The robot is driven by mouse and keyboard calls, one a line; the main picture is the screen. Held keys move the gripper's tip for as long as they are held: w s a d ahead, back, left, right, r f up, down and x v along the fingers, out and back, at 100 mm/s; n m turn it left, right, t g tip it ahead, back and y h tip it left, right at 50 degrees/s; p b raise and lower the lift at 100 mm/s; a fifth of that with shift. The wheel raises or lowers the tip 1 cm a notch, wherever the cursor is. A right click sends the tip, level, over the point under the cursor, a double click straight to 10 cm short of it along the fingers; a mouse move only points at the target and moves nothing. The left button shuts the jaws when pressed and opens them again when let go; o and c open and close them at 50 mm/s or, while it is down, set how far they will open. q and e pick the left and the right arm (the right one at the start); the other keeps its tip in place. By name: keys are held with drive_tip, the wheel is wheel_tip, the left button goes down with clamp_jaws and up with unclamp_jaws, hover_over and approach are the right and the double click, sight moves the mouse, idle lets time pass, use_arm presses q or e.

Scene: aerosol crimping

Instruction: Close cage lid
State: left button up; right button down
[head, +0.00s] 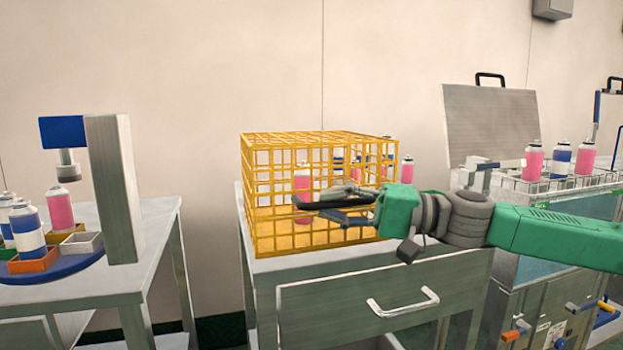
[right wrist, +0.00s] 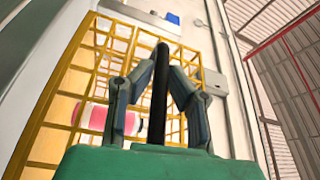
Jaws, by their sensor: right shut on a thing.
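The yellow wire cage (head: 262,215) stands on the middle metal cabinet, and its grid top looks level. A pink can (head: 302,178) and other cans show through its mesh. The can also shows in the right wrist view (right wrist: 92,117). My right gripper (head: 312,207) is in front of the cage, with its arm coming in from the right. In the right wrist view its fingers (right wrist: 160,80) are shut on a dark bar (right wrist: 159,105) in front of the mesh. I cannot tell how this bar joins the cage or lid. My left gripper is not in view.
On the left table, a press (head: 112,180) stands beside a blue turntable (head: 60,268) with cans. At right, a rack (head: 535,184) holds several cans before a grey panel (head: 490,125). The cabinet's front edge and drawer handle (head: 403,304) lie below my right gripper.

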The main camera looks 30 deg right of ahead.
drive_tip(key=shift+f, duration=0.35)
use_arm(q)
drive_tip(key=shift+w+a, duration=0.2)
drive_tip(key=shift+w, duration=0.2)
use_arm(e)
drive_tip(key=shift+f, duration=0.15)
drive_tip(key=shift+s+a+f, duration=0.1)
drive_tip(key=shift+a+f, duration=0.05)
drive_tip(key=c, duration=1.6)
unclamp_jaws()
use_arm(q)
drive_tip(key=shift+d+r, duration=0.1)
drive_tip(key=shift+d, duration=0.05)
use_arm(e)
drive_tip(key=shift+d, duration=0.25)
drive_tip(key=shift+s+d+r, duration=0.1)
drive_tip(key=shift+d+r, duration=0.05)
drive_tip(key=shift+r, duration=0.05)
drive_tip(key=v, duration=1.1)
drive_tip(key=shift+s+d+f, duration=0.2)
drive_tip(key=shift+d+f, duration=0.05)
